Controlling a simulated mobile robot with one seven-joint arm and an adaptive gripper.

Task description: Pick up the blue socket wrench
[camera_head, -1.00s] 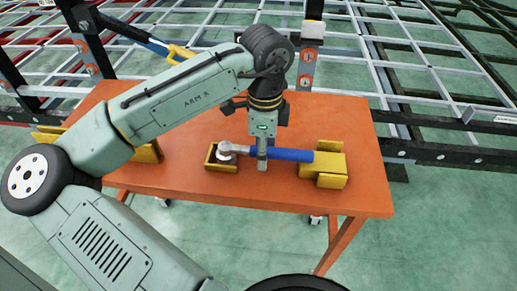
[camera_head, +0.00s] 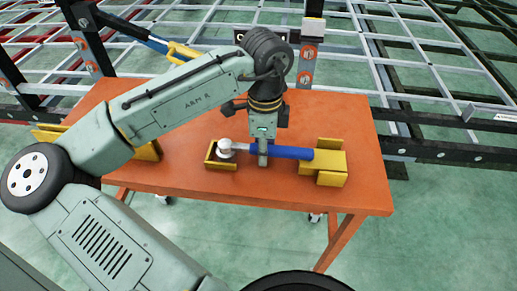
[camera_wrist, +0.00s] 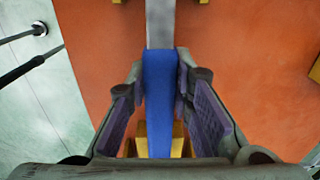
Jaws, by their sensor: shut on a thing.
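The blue socket wrench (camera_head: 290,153) lies across two yellow holders on the orange table. Its round grey head (camera_head: 226,149) is at the left holder and its blue handle end is at the right holder. My gripper (camera_head: 263,160) points down at the wrench, where the blue handle meets the grey shaft. In the wrist view the blue handle (camera_wrist: 160,95) runs between the two fingers of my gripper (camera_wrist: 162,100), which are shut on it. The wrench is level and appears still in the holders; I cannot tell any lift.
The left yellow holder (camera_head: 222,165) and right yellow holder (camera_head: 331,163) stand on the orange table (camera_head: 340,115). Another yellow holder (camera_head: 147,152) is partly behind my arm. A blue and yellow tool (camera_head: 180,52) rests at the back by the metal chassis frame (camera_head: 425,68).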

